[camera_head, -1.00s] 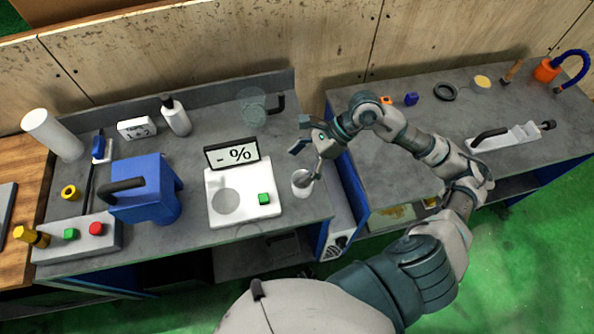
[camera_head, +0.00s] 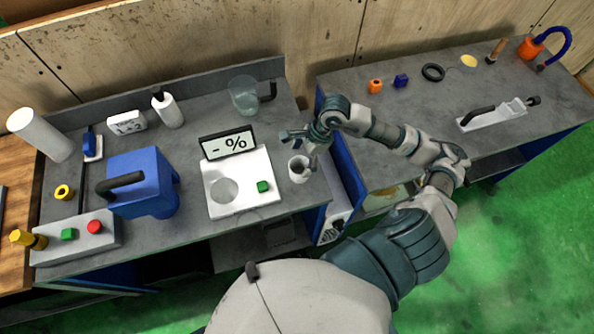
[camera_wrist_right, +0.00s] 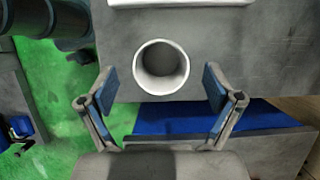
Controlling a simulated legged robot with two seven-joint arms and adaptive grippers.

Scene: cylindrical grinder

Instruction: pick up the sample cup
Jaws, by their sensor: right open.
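The sample cup (camera_head: 299,169) is a small white cup with an open top. It stands upright on the grey bench top, right of the scale and near the bench's right edge. In the right wrist view the cup (camera_wrist_right: 161,68) sits between and slightly beyond the two blue-padded fingers, with a gap on each side. My right gripper (camera_head: 302,147) is open and empty over the cup; its fingers (camera_wrist_right: 160,88) also show in the wrist view. My left gripper is not in view.
The white scale (camera_head: 233,198) with its display (camera_head: 227,142) stands close left of the cup. A clear jug (camera_head: 243,95) stands behind. The blue grinder (camera_head: 140,182) is farther left. A gap separates this bench from the right bench (camera_head: 430,110).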

